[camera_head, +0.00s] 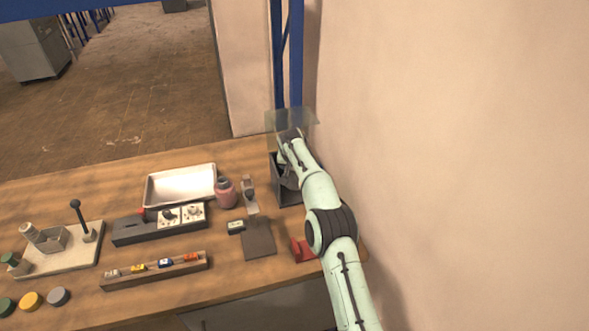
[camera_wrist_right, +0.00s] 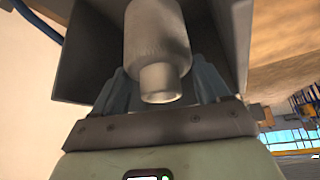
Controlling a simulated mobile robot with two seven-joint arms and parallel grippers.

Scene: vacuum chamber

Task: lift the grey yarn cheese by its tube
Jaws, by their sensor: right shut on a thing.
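The grey yarn cheese (camera_wrist_right: 156,32) shows in the right wrist view as a pale grey cylinder with a narrower tube (camera_wrist_right: 162,82) sticking out toward my gripper. My right gripper (camera_wrist_right: 163,88) has one finger on each side of the tube and is shut on it. The cheese is inside a dark grey open box (camera_wrist_right: 80,55). My left gripper is in neither view.
A clear panel (camera_head: 292,121) stands above the box, close to the wall (camera_head: 450,130). Left of the box are a small clamp-like device (camera_head: 250,195), a pink jar (camera_head: 226,194) and a white tray (camera_head: 181,170). A red block (camera_head: 302,250) lies beside my forearm.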

